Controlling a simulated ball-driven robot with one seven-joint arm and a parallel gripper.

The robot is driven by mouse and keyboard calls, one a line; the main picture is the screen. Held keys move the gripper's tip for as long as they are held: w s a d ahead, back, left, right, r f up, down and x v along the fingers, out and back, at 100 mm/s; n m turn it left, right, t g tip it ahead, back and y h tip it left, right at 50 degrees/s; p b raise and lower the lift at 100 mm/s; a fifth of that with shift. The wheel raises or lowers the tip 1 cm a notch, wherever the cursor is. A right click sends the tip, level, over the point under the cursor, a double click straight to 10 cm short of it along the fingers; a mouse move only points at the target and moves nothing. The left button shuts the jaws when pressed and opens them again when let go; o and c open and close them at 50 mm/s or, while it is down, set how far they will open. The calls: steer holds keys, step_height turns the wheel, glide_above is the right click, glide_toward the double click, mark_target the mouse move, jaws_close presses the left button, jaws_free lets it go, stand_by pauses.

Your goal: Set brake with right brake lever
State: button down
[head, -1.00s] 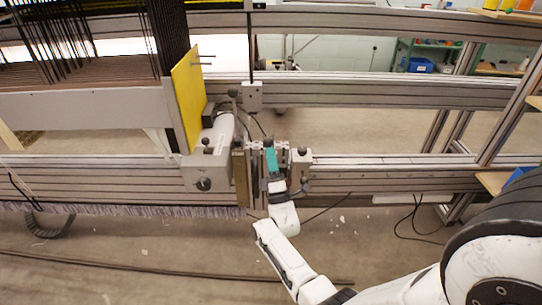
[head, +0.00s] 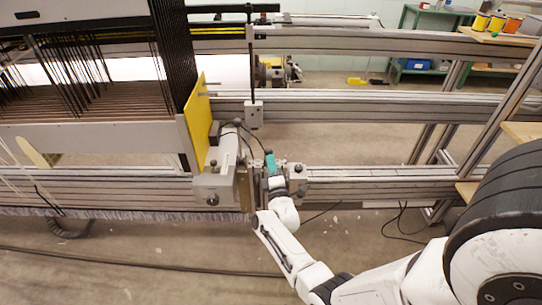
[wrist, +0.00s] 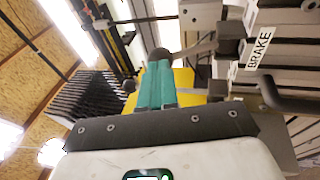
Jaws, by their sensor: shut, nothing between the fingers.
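My gripper (head: 269,153) has teal fingers, which are together and empty. It is at the machine's right end, beside the grey brake housing (head: 213,187). In the wrist view the fingers (wrist: 155,62) point at a dark round knob (wrist: 161,55) on a metal lever (wrist: 197,48), which runs right to a dark block. This appears to be the brake lever. The fingertips overlap the knob's near edge; I cannot tell whether they touch. A white "BRAKE" label (wrist: 260,47) is on the grey part at the right. In the head view my gripper hides part of the mechanism.
A yellow panel (head: 198,125) stands left of the mechanism. Grey horizontal beams (head: 400,182) run across behind and to the right. A second dark knob (wrist: 129,86) is left of the fingers in the wrist view. The floor in front (head: 130,250) is mostly clear, with a cable.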

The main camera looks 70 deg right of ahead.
mark_target(271, 149)
steer(key=r+p, duration=0.1)
steer(key=p, duration=0.1)
steer(key=d+r+g+y+p, duration=0.1)
steer(key=p, duration=0.2)
steer(key=w+d+r+y+p, duration=0.1)
steer(key=p, duration=0.1)
steer(key=shift+m+g+p, duration=0.3)
steer(key=y+p, duration=0.1)
steer(key=p, duration=0.1)
steer(key=d+g+p, duration=0.1)
steer(key=d+y+p, duration=0.1)
steer(key=p, duration=0.1)
steer(key=shift+w+r+m+g+y+p, duration=0.3)
steer(key=shift+w+p, duration=0.05)
steer(key=shift+w, duration=0.05)
steer(key=shift+d, duration=0.15)
